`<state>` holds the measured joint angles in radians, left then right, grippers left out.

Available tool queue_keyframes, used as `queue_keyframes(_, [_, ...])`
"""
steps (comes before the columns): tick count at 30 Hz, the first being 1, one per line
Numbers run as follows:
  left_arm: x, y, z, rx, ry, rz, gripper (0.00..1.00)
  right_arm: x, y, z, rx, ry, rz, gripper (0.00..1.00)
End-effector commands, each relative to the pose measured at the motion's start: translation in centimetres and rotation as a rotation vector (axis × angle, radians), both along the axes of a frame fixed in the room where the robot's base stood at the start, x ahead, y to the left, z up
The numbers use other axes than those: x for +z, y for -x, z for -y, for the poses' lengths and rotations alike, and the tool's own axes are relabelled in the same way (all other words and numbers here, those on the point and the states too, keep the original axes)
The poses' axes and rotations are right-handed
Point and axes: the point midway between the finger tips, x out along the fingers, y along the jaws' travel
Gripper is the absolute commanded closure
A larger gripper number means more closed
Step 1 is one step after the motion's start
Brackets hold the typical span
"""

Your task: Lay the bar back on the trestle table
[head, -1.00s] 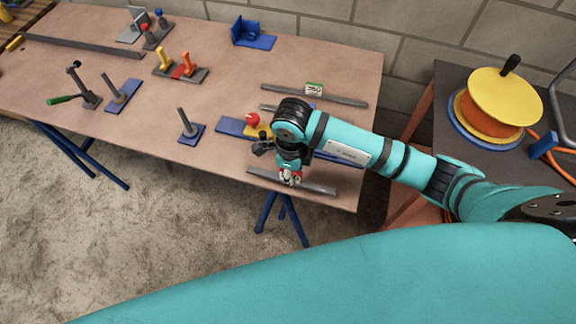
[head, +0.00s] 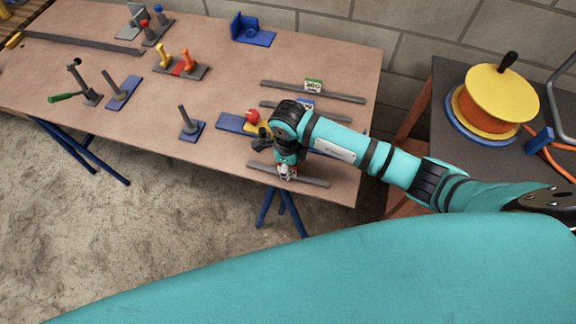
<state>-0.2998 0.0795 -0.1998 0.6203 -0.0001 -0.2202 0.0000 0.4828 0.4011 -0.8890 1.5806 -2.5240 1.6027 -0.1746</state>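A short grey bar (head: 313,181) lies along the front edge of the trestle table (head: 225,75), near its right end. My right gripper (head: 286,175) reaches down onto the middle of this bar and appears shut on it, with the bar showing to both sides of the fingers. Whether the bar touches the tabletop or hangs just above it I cannot tell. Two more grey bars lie behind it: a rear one (head: 340,95) with a green-and-white tag, and a nearer one (head: 335,115) with a blue-and-white tag, partly hidden by my arm. My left gripper is out of view.
A blue plate with a red ball (head: 252,116) and yellow part sits just behind the gripper. A blue post stand (head: 190,128) is to its left. More stands and a long bar (head: 80,42) are further left. A cable reel (head: 492,100) stands on a dark side table.

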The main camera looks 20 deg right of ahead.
Motion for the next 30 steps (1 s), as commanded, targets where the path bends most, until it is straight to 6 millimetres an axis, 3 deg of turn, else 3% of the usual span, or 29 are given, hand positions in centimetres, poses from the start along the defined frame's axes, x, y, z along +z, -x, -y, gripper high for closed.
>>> queue_keyframes(2, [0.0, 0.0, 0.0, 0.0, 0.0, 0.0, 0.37, 0.0, 0.0, 0.0, 0.0, 0.0, 0.0, 0.61])
queue_keyframes(14, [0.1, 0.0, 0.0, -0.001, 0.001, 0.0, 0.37, 1.0, -0.1, 0.0, 0.001, -0.001, 0.003, 0.61])
queue_keyframes(30, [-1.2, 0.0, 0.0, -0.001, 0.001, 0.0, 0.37, 11.0, -0.1, 0.0, -0.001, 0.0, 0.002, 0.61])
